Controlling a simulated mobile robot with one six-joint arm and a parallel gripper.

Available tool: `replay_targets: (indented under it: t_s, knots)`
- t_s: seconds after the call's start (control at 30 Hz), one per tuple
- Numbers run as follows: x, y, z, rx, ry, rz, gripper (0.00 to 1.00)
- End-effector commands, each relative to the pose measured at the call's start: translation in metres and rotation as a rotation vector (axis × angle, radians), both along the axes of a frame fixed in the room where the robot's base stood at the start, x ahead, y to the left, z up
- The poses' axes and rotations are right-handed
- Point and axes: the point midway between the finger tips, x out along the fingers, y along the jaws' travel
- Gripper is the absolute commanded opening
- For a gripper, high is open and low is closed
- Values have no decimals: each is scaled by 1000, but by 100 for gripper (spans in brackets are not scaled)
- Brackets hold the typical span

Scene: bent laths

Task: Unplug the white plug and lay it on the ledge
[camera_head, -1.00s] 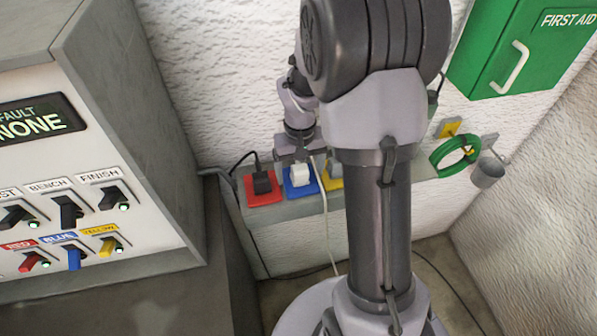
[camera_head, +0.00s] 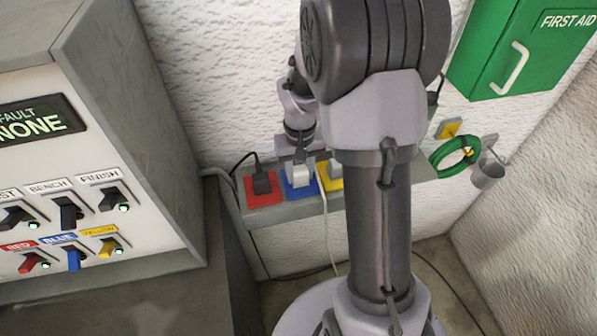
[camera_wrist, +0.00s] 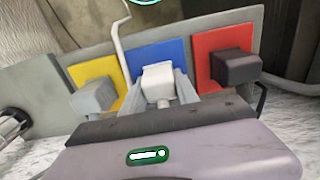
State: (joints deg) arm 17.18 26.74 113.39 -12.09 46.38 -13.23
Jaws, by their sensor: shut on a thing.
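The white plug (camera_head: 301,176) is at the blue socket plate (camera_head: 289,192) on the grey ledge (camera_head: 285,212). In the wrist view the white plug (camera_wrist: 158,80) stands over the blue plate (camera_wrist: 170,54), between my two fingers. My gripper (camera_wrist: 160,88) is shut on it. In the head view my gripper (camera_head: 299,166) reaches down to the plug from the wall side. The plug's lower end is hidden, so I cannot tell whether it is fully seated.
A black plug (camera_head: 262,184) sits on the red plate (camera_head: 263,202) at left. A light grey plug (camera_wrist: 94,95) sits by the yellow plate (camera_wrist: 92,70). A pale cord (camera_head: 326,215) hangs over the ledge front. A green coil (camera_head: 455,157) and grey cup (camera_head: 488,170) are at right.

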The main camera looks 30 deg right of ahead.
Motion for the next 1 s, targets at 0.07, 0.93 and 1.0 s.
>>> replay_targets:
  t_s: [0.07, 0.93, 1.0]
  knots:
    - [0, 0, 0, 0, 0, 0, 0]
    - [0, 0, 25, 0, 0, 0, 0]
    - [0, 0, 28, 0, 0, 0, 0]
